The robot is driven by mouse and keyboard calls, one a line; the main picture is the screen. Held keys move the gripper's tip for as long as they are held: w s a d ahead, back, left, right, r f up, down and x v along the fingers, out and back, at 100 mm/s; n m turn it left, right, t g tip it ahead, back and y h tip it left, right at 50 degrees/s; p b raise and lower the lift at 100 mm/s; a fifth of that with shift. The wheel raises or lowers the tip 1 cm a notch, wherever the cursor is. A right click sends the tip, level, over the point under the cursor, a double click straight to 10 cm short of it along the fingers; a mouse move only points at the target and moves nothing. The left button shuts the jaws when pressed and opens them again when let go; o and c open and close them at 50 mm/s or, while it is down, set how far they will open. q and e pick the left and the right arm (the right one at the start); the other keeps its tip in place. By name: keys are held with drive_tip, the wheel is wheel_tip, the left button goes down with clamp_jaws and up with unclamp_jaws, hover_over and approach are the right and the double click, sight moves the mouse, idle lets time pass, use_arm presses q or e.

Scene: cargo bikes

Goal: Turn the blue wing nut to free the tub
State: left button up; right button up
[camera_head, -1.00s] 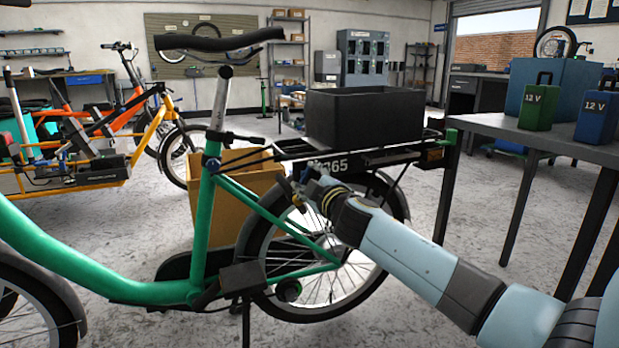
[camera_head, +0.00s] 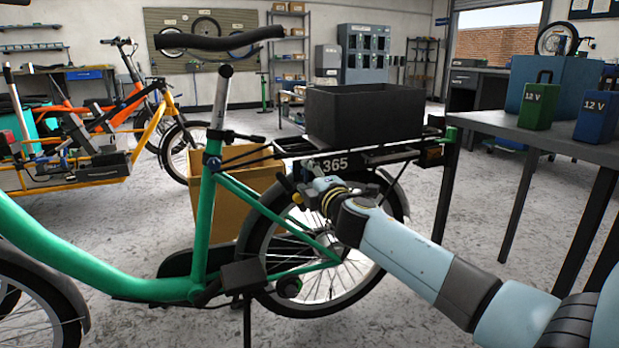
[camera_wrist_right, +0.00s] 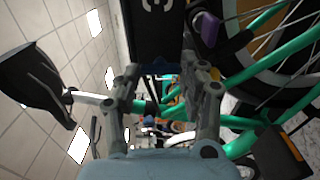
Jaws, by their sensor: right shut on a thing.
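The black tub (camera_head: 363,114) sits upright on the rear rack (camera_head: 350,155) of the green cargo bike. The gripper is shut on the wing nut, which the fingers partly hide. My left gripper is out of view.
The rear wheel (camera_head: 372,279) and green frame (camera_head: 204,213) are close around my right gripper. A cardboard box (camera_head: 247,190) stands behind the frame. A table (camera_head: 480,124) with 12 V batteries (camera_head: 537,102) is at the right. Floor between bike and table is clear.

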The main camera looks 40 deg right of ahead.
drive_tip(key=shift+f, duration=0.1)
drive_tip(key=o, duration=1.2)
drive_tip(key=shift+c, duration=0.2)
